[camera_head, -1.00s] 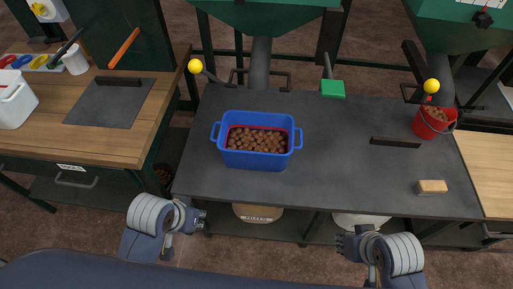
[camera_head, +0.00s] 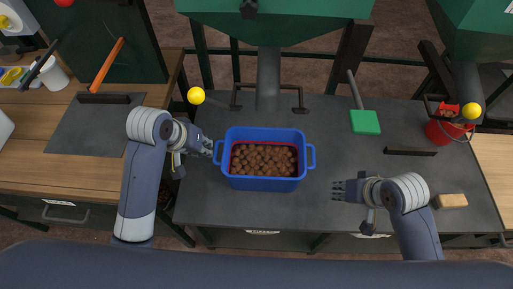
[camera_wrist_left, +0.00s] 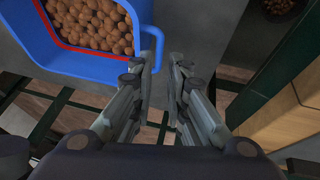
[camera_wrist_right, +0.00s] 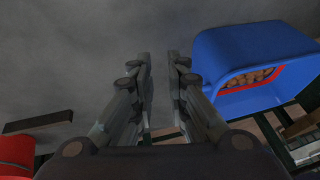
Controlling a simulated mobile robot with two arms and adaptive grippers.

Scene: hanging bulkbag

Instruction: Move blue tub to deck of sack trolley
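The blue tub (camera_head: 262,184) sits upright on the grey bench top, with a handle at each end and a red line inside. It is filled with brown round lumps (camera_head: 264,158). My left gripper (camera_head: 209,148) is open beside the tub's left handle (camera_head: 218,152). In the left wrist view, the handle (camera_wrist_left: 154,40) is just ahead of the parted fingertips (camera_wrist_left: 160,58); I cannot tell if they touch. My right gripper (camera_head: 336,190) is open and empty, right of the tub and apart from its right handle (camera_head: 311,156). No sack trolley is in view.
A green scoop (camera_head: 365,122), a dark bar (camera_head: 410,151), a red bucket (camera_head: 446,132) and a tan-topped block (camera_head: 451,201) are on the right part of the bench. Yellow-knobbed levers (camera_head: 196,96) and a chute (camera_head: 268,80) stand behind. A wooden counter (camera_head: 30,165) is at left.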

